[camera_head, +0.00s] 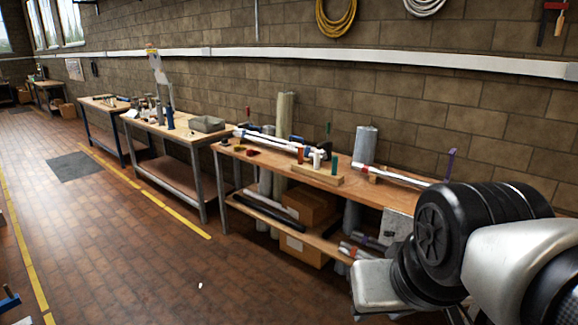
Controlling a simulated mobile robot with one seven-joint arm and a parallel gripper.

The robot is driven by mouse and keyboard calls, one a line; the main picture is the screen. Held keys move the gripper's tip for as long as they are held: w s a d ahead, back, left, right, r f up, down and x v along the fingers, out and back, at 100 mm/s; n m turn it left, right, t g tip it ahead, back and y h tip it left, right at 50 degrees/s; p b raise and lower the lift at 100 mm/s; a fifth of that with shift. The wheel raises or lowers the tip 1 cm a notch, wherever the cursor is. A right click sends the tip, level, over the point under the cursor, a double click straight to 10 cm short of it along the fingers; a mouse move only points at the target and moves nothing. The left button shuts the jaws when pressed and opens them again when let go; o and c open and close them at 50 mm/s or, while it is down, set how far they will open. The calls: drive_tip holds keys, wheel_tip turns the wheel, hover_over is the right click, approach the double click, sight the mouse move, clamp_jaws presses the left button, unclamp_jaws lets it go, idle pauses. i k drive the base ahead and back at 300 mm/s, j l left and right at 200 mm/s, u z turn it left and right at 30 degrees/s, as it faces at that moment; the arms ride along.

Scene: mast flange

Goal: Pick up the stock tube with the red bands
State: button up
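Several pale tubes with red marks lie at the bench to the right, and I cannot tell for sure which is the stock tube with the red bands. Pale tube ends with red bands (352,250) stick out on the lower shelf, partly hidden by my arm. My arm fills the lower right; no gripper fingers show.
The wooden bench (240,157) also carries a wooden block with upright pieces (317,174) and a grey cylinder (365,146). Cardboard boxes (308,206) sit below. A second bench (180,133) stands farther left.

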sight(388, 175)
drive_tip(key=i+j, duration=0.1)
drive_tip(key=i, duration=1.45)
drive_tip(key=i+z, duration=0.45)
drive_tip(key=i+j+z, duration=0.65)
drive_tip(key=i+z, duration=0.2)
drive_tip(key=i+j+z, duration=0.45)
drive_tip(key=k+j, duration=0.05)
